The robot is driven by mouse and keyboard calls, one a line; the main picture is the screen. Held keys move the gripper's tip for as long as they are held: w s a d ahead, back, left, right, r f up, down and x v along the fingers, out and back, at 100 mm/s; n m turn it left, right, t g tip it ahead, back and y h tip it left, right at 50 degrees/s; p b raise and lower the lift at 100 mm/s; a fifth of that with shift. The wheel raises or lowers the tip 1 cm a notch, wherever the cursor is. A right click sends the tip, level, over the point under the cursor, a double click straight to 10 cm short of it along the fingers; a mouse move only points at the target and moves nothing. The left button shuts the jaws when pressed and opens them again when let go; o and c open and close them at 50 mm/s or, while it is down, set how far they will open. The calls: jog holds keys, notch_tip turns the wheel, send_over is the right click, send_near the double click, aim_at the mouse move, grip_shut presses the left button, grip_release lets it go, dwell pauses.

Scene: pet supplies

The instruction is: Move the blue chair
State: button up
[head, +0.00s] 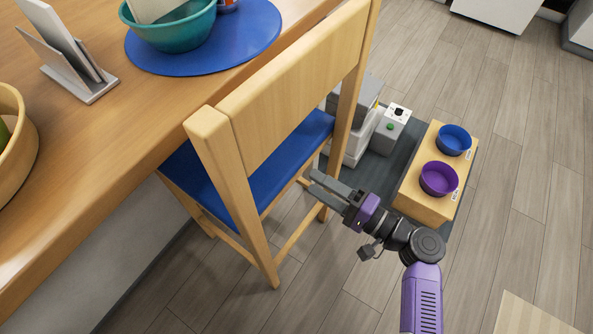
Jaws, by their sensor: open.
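The chair (290,95) has a light wooden frame and backrest and a blue seat (275,175). It stands upright on the floor, pushed against the wooden counter (140,135), with its backrest towards me. My gripper (318,184) is open and empty. In the picture it lies just right of the seat, its fingers pointing left towards the chair's right side and rear leg. I cannot tell how far apart the fingers and the chair are.
A blue bowl (454,140) and a purple bowl (439,179) sit on a wooden stand on a dark mat (404,160), near a grey and white device (388,133). A blue round placemat (245,40) with a teal bowl (172,27) lies on the counter.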

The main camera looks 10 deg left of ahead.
aim_at(296, 172)
jog(key=b+x, duration=0.2)
jog(key=x, duration=0.6)
grip_shut()
jog(key=shift+d, duration=0.1)
dwell(1.1)
